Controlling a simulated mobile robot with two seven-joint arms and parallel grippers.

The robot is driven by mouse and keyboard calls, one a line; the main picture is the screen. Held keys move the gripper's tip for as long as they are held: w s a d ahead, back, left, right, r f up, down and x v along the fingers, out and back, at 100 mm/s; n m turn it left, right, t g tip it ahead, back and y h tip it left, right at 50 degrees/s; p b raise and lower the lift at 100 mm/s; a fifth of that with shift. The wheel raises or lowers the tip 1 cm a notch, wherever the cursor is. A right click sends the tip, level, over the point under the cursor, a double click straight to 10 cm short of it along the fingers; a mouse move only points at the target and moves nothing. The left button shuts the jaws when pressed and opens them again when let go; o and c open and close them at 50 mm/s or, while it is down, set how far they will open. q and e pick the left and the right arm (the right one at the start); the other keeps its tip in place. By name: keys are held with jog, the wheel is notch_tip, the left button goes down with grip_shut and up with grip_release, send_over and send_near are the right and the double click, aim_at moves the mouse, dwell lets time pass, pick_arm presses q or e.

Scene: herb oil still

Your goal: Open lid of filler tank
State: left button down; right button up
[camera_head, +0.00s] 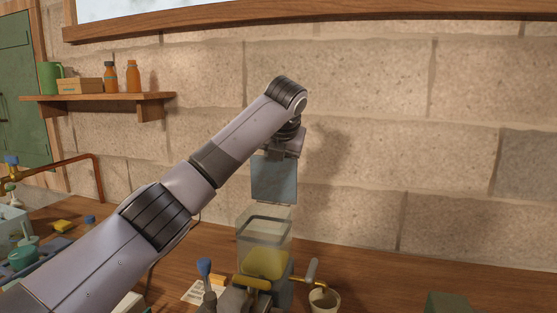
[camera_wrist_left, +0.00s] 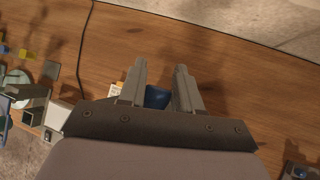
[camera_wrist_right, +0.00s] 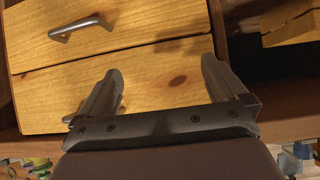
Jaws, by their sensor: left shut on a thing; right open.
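The filler tank (camera_head: 247,226) is a clear box with yellow liquid low inside, standing on the bench at the centre of the head view. Its grey-blue lid (camera_head: 274,180) stands about upright above the tank's back edge, so the tank top shows uncovered. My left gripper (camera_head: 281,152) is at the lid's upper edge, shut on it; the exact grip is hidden. In the left wrist view a dark blue piece (camera_wrist_left: 157,97) shows between the left fingers. My right gripper (camera_wrist_right: 163,80) is open and empty, in front of wooden drawers, and is outside the head view.
A valve with a blue handle (camera_head: 204,268) and a cup (camera_head: 324,300) under a brass spout stand close before the tank. The stone wall (camera_head: 380,160) is close behind. The bench right of the tank is mostly clear.

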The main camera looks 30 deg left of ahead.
pick_arm(q)
jog(key=shift+d+f, duration=0.15)
jog(key=shift+f, duration=0.4)
jog(key=c, duration=0.9)
grip_release()
jog(key=shift+o, duration=0.2)
jog(key=shift+r, duration=0.1)
jog(key=v, duration=0.7)
jog(key=shift+r+b, duration=0.3)
jog(key=shift+b, duration=0.15)
jog(key=shift+w, duration=0.1)
